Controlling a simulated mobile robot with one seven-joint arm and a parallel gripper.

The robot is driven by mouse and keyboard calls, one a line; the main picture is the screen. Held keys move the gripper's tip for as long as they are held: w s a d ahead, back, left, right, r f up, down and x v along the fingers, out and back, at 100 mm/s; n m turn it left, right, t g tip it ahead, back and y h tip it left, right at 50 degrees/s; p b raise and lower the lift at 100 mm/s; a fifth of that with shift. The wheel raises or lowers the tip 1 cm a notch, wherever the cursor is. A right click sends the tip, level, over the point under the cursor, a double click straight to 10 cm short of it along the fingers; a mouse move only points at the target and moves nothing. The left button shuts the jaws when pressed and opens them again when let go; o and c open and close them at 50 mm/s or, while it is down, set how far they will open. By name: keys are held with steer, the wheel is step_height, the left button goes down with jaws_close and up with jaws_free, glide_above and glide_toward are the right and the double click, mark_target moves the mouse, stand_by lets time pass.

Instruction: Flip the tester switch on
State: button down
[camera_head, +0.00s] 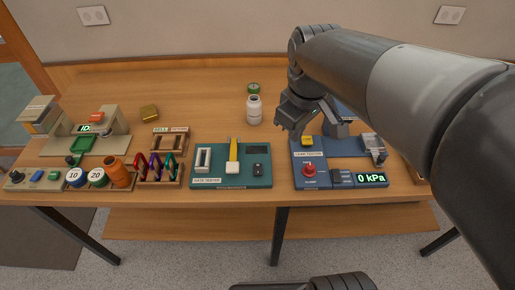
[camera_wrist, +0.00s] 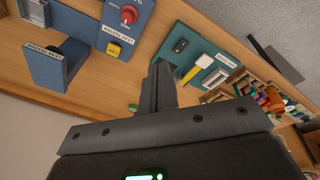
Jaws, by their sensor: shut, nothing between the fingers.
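The teal gate tester (camera_head: 208,181) stands near the table's front edge, with a dark display (camera_head: 256,150), a small black switch (camera_head: 258,169) and a yellow-handled part with a white block (camera_head: 232,168). In the wrist view the black switch (camera_wrist: 181,45) shows on the teal panel; its on or off position is too small to tell. The blue leak tester (camera_head: 299,182) stands to its right, with a red knob (camera_head: 309,170), a dark control (camera_head: 337,177) and a lit "0 kPa" display (camera_head: 371,179). My gripper (camera_head: 291,127) is shut and empty, above the table behind the two testers. Its closed fingers (camera_wrist: 163,78) show in the wrist view.
A rack of coloured carabiners (camera_head: 157,169), an orange bottle (camera_head: 117,173) and a grey-green device (camera_head: 100,146) are at left. The back middle of the wooden table (camera_head: 190,90) is clear.

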mark_target(258, 173)
steer(key=w+a+f+n+g, duration=0.3)
steer(key=w+a+f+n, duration=0.2)
steer(key=w+a+n, duration=0.2)
steer(key=shift+w+a+f+n+g, duration=0.35)
steer(key=shift+a+n, duration=0.2)
steer(key=shift+n, duration=0.55)
steer(key=shift+s, duration=0.1)
steer(key=f, duration=0.4)
steer(key=s+f, duration=0.1)
steer(key=f, duration=0.4)
steer(key=s+f, duration=0.1)
steer(key=f, duration=0.3)
steer(key=shift+s+f, duration=0.1)
steer(key=shift+f, duration=0.25)
steer(key=shift+s+f, duration=0.15)
steer(key=shift+f, duration=0.15)
steer(key=shift+r, duration=0.1)
